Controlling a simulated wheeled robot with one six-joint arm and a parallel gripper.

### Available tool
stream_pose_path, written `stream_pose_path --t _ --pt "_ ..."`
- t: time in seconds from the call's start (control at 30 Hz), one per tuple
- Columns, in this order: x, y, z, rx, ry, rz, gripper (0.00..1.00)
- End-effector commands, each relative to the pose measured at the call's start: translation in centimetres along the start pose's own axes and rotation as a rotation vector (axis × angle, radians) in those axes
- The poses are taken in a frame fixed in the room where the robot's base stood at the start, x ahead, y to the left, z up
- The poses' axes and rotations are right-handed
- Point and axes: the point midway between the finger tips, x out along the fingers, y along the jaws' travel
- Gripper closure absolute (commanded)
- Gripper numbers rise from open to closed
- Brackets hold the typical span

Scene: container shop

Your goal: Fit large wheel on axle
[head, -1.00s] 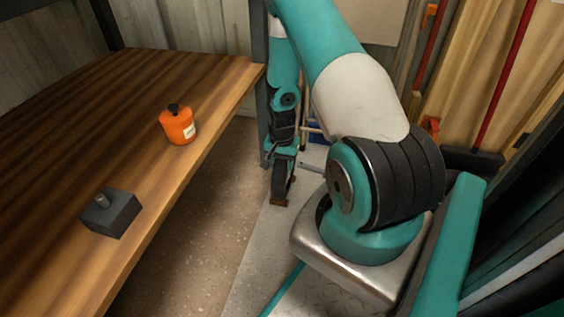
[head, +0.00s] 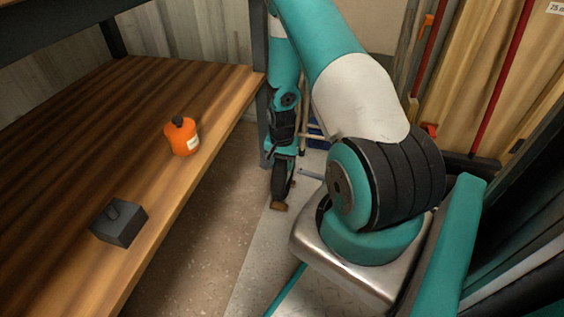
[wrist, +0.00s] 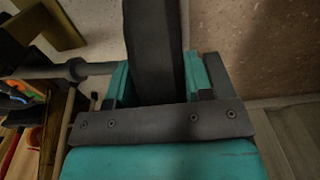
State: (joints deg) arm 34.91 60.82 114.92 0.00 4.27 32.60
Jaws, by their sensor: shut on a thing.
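My gripper (head: 284,153) points down beyond the bench's right edge and is shut on a large dark wheel (head: 280,180), which I see nearly edge-on. In the wrist view the wheel (wrist: 153,45) stands between the teal fingers of my gripper (wrist: 160,85). A grey rod with a collar, which looks like the axle (wrist: 75,70), comes in from the left and ends close beside the left finger. It also shows as a thin rod (head: 311,174) just right of the wheel in the head view. I cannot tell whether rod and wheel touch; the wheel's hub is hidden.
The wooden bench (head: 70,150) at the left carries an orange bottle (head: 182,137) and a dark grey block (head: 119,222). Long-handled tools (head: 503,75) stand at the right. The floor (head: 200,240) beside the bench is clear.

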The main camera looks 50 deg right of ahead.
Motion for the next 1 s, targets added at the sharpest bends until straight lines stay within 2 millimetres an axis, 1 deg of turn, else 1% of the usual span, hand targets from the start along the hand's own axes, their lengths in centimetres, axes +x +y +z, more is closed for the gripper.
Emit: stream_pose_path --t 0.17,1.0 --pt "-0.3 0.2 -0.1 0.000 0.001 -0.009 0.96" --pt "-2.1 2.5 0.0 0.000 -0.001 -0.127 0.96"
